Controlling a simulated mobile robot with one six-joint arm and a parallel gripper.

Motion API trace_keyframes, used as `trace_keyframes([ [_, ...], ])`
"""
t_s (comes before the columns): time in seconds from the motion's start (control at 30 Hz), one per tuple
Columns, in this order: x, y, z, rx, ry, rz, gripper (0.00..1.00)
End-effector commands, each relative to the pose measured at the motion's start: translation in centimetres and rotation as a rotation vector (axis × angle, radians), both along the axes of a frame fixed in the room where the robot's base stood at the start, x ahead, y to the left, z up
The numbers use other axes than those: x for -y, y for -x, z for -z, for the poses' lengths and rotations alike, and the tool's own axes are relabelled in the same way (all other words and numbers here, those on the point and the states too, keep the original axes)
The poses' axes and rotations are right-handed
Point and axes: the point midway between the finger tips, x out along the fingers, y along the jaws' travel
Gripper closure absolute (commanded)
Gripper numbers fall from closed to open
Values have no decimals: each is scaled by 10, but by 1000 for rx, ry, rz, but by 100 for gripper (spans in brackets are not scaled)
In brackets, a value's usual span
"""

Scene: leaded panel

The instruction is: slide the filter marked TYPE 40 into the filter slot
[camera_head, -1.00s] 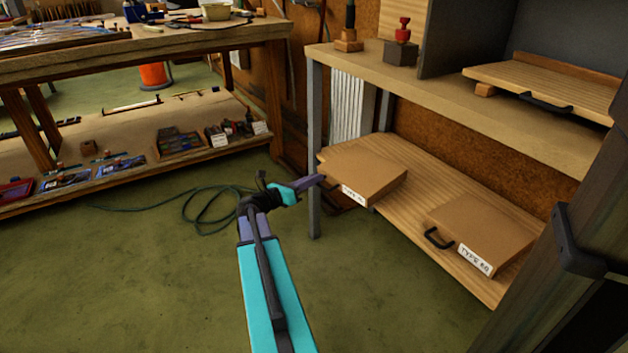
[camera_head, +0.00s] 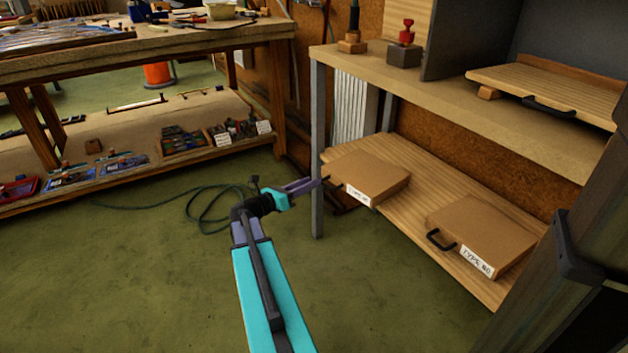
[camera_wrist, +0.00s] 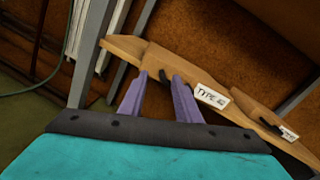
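Two flat brown filters with white labels and black handles lie on the lower wooden shelf. The left filter (camera_head: 368,178) has a label starting TYPE, its number too small to read surely. The right filter (camera_head: 482,232) is also marked TYPE, with a number I cannot tell between 40, 60 or 80. My gripper (camera_head: 320,183) is at the left filter's handle. In the wrist view my gripper (camera_wrist: 160,78) has its two purple fingers apart, with the dark handle (camera_wrist: 164,80) between or just beyond the tips; contact cannot be told. I cannot make out the filter slot.
The upper bench (camera_head: 460,105) overhangs the shelf (camera_head: 440,185), with a grey leg (camera_head: 317,150) close to my gripper. A board with a black handle (camera_head: 548,106) sits on the bench. A dark post stands at right.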

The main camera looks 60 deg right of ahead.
Motion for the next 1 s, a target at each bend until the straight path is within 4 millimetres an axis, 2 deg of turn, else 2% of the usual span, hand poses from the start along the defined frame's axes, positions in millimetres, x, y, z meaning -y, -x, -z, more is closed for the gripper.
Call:
trace_keyframes([
  [0.3, -46, -20, -3, 0, 1, -3, 70],
  [0.6, -81, -37, -1, -1, 0, -1, 70],
  [0.8, -92, -41, -1, -1, 2, -1, 70],
  [1.0, -93, -42, -1, -1, 1, 1, 70],
])
